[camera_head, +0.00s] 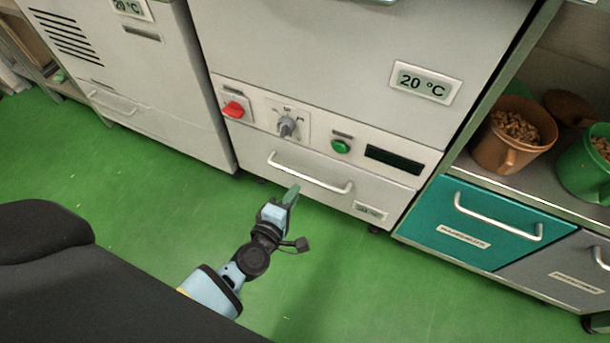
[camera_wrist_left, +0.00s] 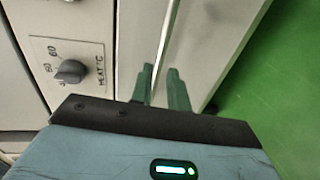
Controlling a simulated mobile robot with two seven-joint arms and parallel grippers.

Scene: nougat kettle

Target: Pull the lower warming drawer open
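The lower warming drawer (camera_head: 325,195) is a pale grey front low on the middle cabinet, under a control strip. It looks closed. Its bar handle (camera_head: 325,185) runs across the front. My left gripper (camera_head: 291,194) is at the drawer front, by the left half of the handle. In the left wrist view, the green fingers (camera_wrist_left: 161,88) stand apart with the bar handle (camera_wrist_left: 168,40) running between them. A narrow gap seems to show beside the bar, so the fingers do not look clamped on it. My right gripper is not in view.
Above the drawer sit a red switch (camera_head: 234,109), a grey knob (camera_head: 287,127) and a green button (camera_head: 340,146). The knob also shows in the left wrist view (camera_wrist_left: 71,72). A teal drawer (camera_head: 480,228) is at right, under pots of nuts. The green floor (camera_head: 340,270) in front is clear.

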